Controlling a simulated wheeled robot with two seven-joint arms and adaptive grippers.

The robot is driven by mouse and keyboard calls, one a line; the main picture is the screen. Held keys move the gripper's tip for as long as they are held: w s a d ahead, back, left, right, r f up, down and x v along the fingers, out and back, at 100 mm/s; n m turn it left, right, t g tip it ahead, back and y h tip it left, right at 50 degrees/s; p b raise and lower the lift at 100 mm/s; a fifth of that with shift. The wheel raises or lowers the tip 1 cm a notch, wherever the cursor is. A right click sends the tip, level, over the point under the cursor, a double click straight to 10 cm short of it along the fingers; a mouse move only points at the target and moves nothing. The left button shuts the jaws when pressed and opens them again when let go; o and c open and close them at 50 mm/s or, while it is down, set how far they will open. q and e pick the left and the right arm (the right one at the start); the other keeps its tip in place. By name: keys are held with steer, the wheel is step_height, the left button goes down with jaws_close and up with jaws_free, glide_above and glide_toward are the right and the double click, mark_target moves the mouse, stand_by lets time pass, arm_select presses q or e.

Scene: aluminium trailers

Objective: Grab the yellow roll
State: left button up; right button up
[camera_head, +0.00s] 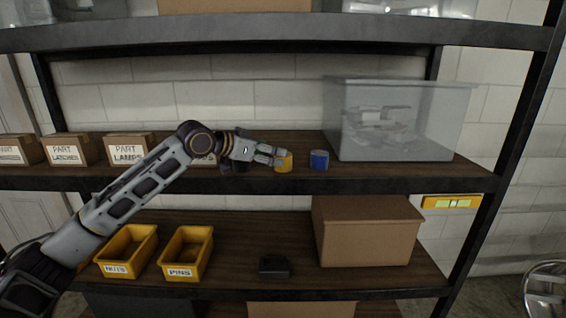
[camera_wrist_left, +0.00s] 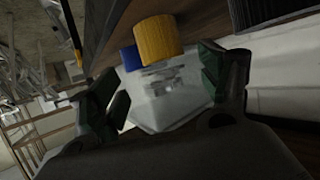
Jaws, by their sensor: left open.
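The yellow roll (camera_head: 284,163) stands on the middle shelf (camera_head: 400,175) in the head view. My left gripper (camera_head: 270,155) reaches in from the left and is at the roll's left side. In the left wrist view the yellow roll (camera_wrist_left: 157,38) shows beyond the gap between the open fingers of my left gripper (camera_wrist_left: 165,85). Nothing is seen held between the fingers. Whether a finger touches the roll cannot be told. My right gripper is not in view.
A blue roll (camera_head: 319,160) stands just right of the yellow one. A clear bin (camera_head: 400,120) is further right. Small labelled boxes (camera_head: 70,150) line the shelf's left. Yellow bins (camera_head: 187,253) and a cardboard box (camera_head: 367,230) are on the shelf below. An upper shelf (camera_head: 280,33) runs overhead.

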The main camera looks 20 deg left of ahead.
arm_select(q)
steer(key=shift+w, duration=0.15)
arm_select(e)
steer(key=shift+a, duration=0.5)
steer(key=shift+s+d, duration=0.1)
arm_select(q)
steer(key=shift+w+d+f, duration=0.35)
steer(key=shift+w, duration=0.2)
steer(key=x, duration=0.2)
steer(key=shift+w+f+p, duration=0.25)
steer(key=shift+w+p, duration=0.05)
steer(key=shift+w+d+f, duration=0.15)
steer(key=shift+w+d, duration=0.15)
steer(key=shift+w, duration=0.05)
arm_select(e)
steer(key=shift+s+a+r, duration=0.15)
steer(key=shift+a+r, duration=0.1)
